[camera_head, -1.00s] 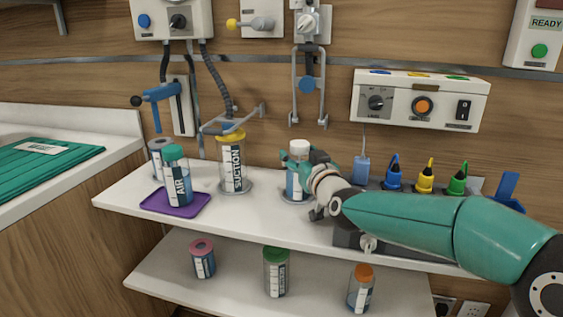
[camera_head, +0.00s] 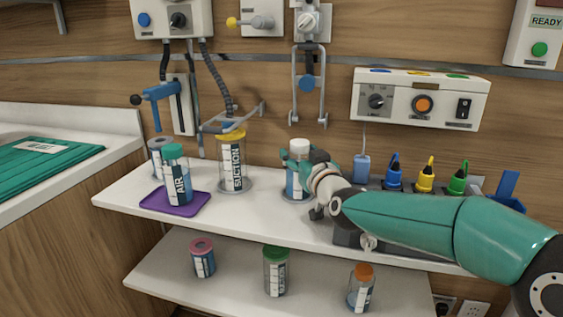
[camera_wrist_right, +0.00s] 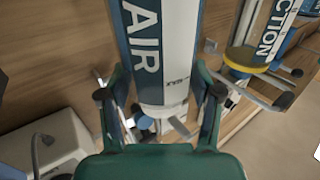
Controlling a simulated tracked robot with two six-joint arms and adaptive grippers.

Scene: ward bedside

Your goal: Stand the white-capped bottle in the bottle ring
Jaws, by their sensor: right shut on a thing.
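The white-capped bottle (camera_head: 293,183) stands upright over the right middle of the upper shelf. Its white cap shows above my right gripper (camera_head: 300,164), which reaches in from the right and is shut on the bottle. In the right wrist view the bottle, with a blue and white AIR label (camera_wrist_right: 163,55), lies between both fingers (camera_wrist_right: 163,100). The bottle ring (camera_head: 296,200) shows as a pale round rim on the shelf around the bottle's lower end. I cannot tell whether the bottle rests on its bottom. My left gripper is not in view.
A yellow-capped SUCTION bottle (camera_head: 232,163) stands close to the left. A teal-capped AIR bottle (camera_head: 177,178) stands on a purple mat (camera_head: 154,206). Blue, yellow and green pieces (camera_head: 425,178) stand to the right. Several bottles are on the lower shelf (camera_head: 325,292).

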